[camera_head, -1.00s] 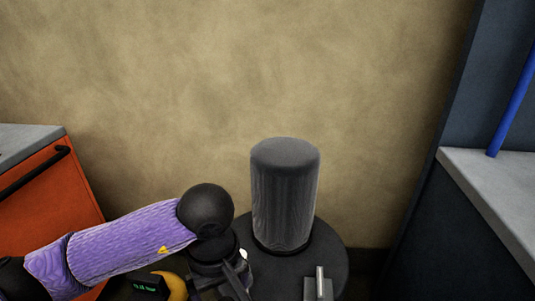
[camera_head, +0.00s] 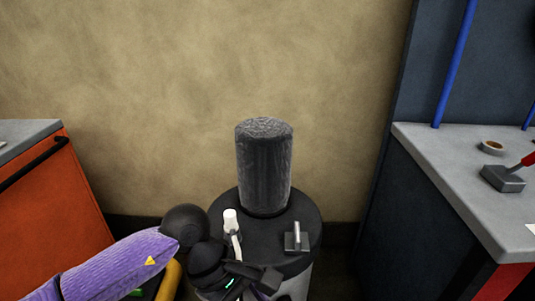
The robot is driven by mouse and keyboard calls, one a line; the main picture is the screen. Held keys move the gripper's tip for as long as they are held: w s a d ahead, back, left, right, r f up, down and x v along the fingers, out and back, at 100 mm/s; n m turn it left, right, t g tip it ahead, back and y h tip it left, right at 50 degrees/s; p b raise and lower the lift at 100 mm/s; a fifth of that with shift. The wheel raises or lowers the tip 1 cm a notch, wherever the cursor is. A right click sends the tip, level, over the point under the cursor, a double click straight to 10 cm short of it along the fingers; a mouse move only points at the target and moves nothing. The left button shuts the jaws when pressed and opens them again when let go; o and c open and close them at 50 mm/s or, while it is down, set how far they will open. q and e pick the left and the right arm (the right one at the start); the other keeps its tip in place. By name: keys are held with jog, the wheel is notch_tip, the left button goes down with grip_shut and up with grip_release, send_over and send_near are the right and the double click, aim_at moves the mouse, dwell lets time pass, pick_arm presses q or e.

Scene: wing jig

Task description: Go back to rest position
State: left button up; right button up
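My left arm, with a purple sleeve, comes in from the lower left. My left gripper (camera_head: 262,284) is at the bottom centre, low at the near edge of a round black-topped stand (camera_head: 275,262). Its fingers are small and dark, and I cannot tell whether they are open or shut. My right gripper is not in view. On the stand are a dark grey cylinder (camera_head: 264,170), a small white-capped item (camera_head: 230,221) and a small metal block with an upright pin (camera_head: 296,240).
An orange cabinet (camera_head: 45,205) with a black handle stands at the left. A grey workbench (camera_head: 455,175) at the right carries a tape roll (camera_head: 493,147) and a red-handled tool (camera_head: 504,178). A blue pole (camera_head: 455,65) rises there. A bare tan wall (camera_head: 200,90) is behind.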

pick_arm(q)
jog(key=w+d+f+n+t+h+p, duration=0.15)
jog(key=w+d+n+t+h, duration=0.3)
jog(key=n+h, duration=0.95)
jog(key=a+f+n+t+y, duration=0.55)
jog(key=f+n, duration=0.25)
jog(key=n, duration=0.5)
jog(key=a+f+n+t+y, duration=0.5)
jog(key=f+n, duration=0.4)
jog(key=n, duration=0.4)
jog(key=s+a+f+n+g+y+p, duration=0.1)
jog(key=s+a+f+n+g+y, duration=0.15)
jog(key=s+a+f+n, duration=0.35)
jog(key=s+a+f+n+g+y, duration=0.1)
jog(key=s+f+n+g+y, duration=0.15)
jog(key=s+f+y, duration=0.35)
jog(key=s+a+f+n+g, duration=0.1)
jog(key=s+n+g, duration=0.1)
jog(key=s, duration=0.7)
jog(key=s+a+f+n+g, duration=0.1)
jog(key=s+a+n+g, duration=0.1)
jog(key=s, duration=0.7)
jog(key=s+a+f+n+g+y+p, duration=0.1)
jog(key=s+a+f+n+g, duration=0.1)
jog(key=s+n, duration=0.4)
jog(key=s+g, duration=0.1)
jog(key=s, duration=0.3)
jog(key=shift+g, duration=0.4)
